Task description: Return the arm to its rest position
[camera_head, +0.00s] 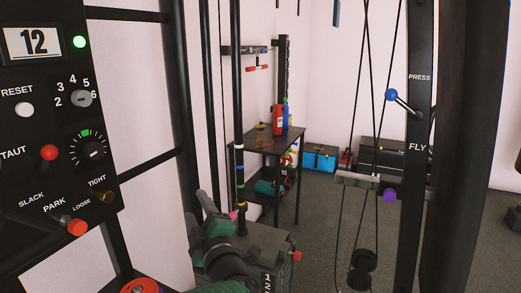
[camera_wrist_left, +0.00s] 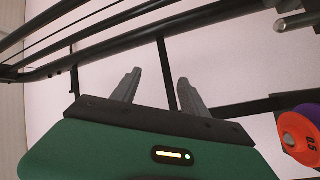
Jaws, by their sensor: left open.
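My left gripper (camera_head: 197,213) is low and left of centre in the head view, green and dark grey, beside the upright posts of a black machine frame. In the left wrist view its two grey fingers (camera_wrist_left: 158,80) stand apart with nothing between them. Past the fingers are dark bars and a pale wall. My right gripper is in neither view.
A black control panel (camera_head: 20,125) reading 12 stands close on the left. A dark weight stack (camera_head: 268,243) is just right of my left gripper. An orange disc (camera_wrist_left: 299,137) is at the right of the wrist view. A small table (camera_head: 262,141) stands farther back.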

